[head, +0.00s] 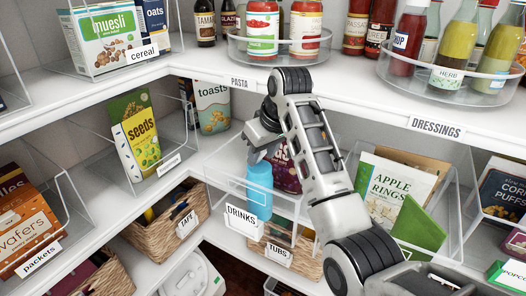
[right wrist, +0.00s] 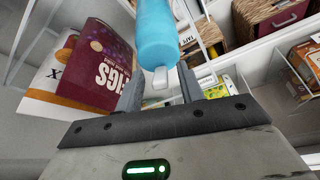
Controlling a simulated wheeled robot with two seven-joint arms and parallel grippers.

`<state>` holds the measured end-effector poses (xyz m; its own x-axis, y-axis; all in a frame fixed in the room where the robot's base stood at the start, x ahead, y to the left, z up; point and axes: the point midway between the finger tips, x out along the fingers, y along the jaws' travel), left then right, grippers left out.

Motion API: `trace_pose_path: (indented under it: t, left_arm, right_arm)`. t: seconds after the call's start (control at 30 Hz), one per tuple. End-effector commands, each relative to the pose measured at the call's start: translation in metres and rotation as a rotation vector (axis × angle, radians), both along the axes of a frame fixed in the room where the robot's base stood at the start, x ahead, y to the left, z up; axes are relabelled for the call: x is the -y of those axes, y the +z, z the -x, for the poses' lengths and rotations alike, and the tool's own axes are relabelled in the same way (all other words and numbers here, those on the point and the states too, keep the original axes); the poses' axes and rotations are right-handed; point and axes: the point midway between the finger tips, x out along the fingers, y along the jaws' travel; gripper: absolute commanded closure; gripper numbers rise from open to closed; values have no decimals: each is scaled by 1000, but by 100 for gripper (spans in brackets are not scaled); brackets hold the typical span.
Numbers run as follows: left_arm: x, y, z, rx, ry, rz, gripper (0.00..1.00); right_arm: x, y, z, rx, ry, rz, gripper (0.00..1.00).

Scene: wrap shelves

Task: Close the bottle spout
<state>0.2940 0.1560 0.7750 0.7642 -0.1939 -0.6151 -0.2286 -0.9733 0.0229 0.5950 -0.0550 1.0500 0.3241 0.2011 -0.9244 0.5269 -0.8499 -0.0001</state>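The blue bottle (head: 259,192) stands in the clear bin labelled DRINKS on the middle shelf. My right gripper (head: 257,154) is right above its top and hides the spout in the head view. In the right wrist view, the blue bottle (right wrist: 155,32) comes in from the top edge, with its white spout (right wrist: 161,78) pointing toward the gripper. The fingers of my right gripper (right wrist: 159,72) are apart, one on each side of the spout, with a gap visible. I cannot tell whether either finger touches it. My left gripper is not in view.
A purple FIGS packet (right wrist: 100,65) stands close beside the bottle. The DRINKS bin (head: 242,220) has clear walls around it. The upper shelf (head: 340,85) overhangs behind my right arm. An APPLE RINGS packet (head: 392,190) stands to the right.

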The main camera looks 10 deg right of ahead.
Motion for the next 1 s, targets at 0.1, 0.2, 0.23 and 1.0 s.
trace_pose_path:
  t: [0.1,0.2,0.23,1.0]
  left_arm:
    - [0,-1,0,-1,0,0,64]
    - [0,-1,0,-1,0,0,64]
    - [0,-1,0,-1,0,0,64]
    - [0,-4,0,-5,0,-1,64]
  right_arm:
    - [0,0,0,0,0,0,65]
    - [0,0,0,0,0,0,92]
    - [0,0,0,0,0,0,100]
    - [7,-13,12,318,1,-197,100]
